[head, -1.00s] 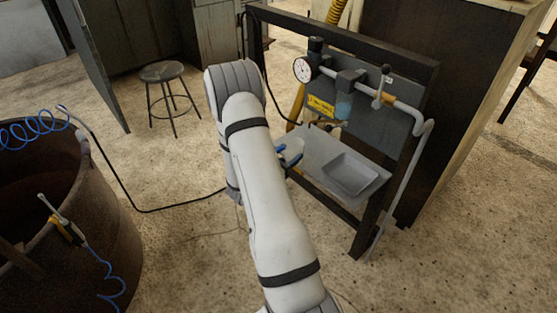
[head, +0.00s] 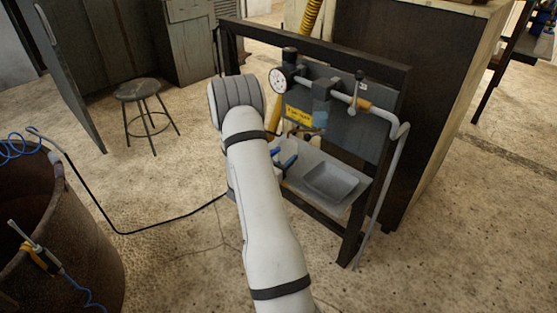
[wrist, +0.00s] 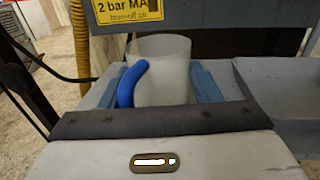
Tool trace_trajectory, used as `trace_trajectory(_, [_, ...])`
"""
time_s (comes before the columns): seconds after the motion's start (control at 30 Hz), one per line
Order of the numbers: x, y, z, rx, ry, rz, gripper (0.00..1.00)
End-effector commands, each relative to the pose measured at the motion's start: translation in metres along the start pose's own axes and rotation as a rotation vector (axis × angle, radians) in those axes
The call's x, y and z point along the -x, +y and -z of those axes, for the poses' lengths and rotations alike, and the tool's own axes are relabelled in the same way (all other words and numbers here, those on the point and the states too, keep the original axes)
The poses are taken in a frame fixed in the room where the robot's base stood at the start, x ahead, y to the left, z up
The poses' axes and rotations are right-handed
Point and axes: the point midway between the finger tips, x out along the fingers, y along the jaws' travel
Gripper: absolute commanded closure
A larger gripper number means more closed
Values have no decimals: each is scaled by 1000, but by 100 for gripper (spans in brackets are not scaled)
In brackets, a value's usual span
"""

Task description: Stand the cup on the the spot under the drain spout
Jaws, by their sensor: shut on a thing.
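A pale, translucent cup (wrist: 172,75) stands upright between the blue fingers of my gripper (wrist: 160,85) in the wrist view. A curved blue piece, seemingly its handle, shows on its left side. My gripper is shut on the cup; its blue fingers also show in the head view (head: 281,157), just left of the rack's grey shelf. There the arm mostly hides the cup. The filter unit with a bluish bowl (head: 320,117) hangs from the pipe above the shelf. The drain spout and the spot below it cannot be clearly made out.
The grey shelf holds a recessed basin (head: 332,182) at right. A dark rack frame (head: 392,140) surrounds it, with a gauge (head: 278,79) and bent grey pipe (head: 392,165). A yellow label (wrist: 125,10) is behind the cup. A stool (head: 137,90) and rusty drum (head: 70,240) stand left.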

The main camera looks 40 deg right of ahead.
Motion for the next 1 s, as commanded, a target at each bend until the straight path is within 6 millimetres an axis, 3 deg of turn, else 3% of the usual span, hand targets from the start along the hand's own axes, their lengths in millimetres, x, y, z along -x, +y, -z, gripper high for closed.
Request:
trace_trajectory(0.93, [0,-1,13,0,-1,2,67])
trace_trajectory(0.97, [0,-1,12,0,-1,2,41])
trace_trajectory(1.0, [0,-1,12,0,-1,2,38])
